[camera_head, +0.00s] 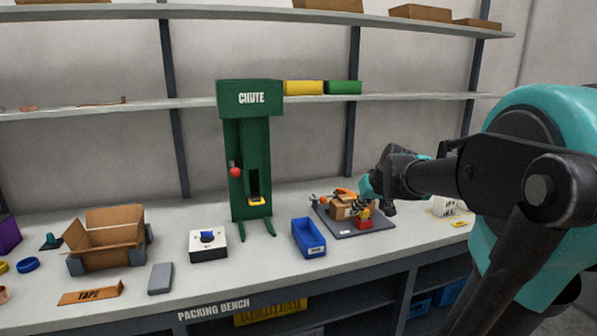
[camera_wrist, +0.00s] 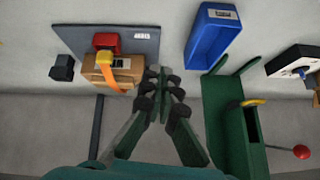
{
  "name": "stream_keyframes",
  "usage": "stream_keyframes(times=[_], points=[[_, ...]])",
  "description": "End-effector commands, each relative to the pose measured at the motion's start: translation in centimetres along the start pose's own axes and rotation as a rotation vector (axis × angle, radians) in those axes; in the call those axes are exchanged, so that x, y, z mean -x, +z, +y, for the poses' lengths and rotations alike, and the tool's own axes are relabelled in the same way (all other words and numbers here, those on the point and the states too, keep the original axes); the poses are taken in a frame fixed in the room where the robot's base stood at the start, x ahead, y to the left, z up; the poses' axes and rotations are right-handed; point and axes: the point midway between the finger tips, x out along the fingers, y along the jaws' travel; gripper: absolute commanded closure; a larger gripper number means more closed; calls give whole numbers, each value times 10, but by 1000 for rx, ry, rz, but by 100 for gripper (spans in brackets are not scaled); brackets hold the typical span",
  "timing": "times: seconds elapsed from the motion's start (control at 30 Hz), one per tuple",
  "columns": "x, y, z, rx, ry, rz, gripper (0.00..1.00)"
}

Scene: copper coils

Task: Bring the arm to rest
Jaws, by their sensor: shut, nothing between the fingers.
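My teal and dark arm (camera_head: 430,177) reaches in from the right in the head view. My gripper (camera_head: 372,190) is over the right part of the bench, near the grey mat, and partly hidden by its own wrist. In the wrist view, the fingertips of my gripper (camera_wrist: 165,82) are together with nothing between them. They appear beside a cardboard box (camera_wrist: 128,77) on the mat, apparently apart from it.
The green chute (camera_head: 237,170) with a red ball-ended lever (camera_head: 235,172) stands at the back. A blue bin (camera_head: 309,238), a white button box (camera_head: 208,246), an open carton (camera_head: 105,245) and the grey mat (camera_head: 345,232) occupy the bench. Shelves (camera_head: 410,98) run above.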

Motion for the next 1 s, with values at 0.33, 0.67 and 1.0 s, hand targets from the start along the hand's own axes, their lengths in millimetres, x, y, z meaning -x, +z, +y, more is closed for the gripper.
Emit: stream_keyframes(times=[0.33, 0.67, 1.0], points=[[-15, 71, -8, -23, 34, -72, 100], [-30, 206, -15, -72, 121, -191, 100], [-29, 304, -12, -117, 209, -266, 100]])
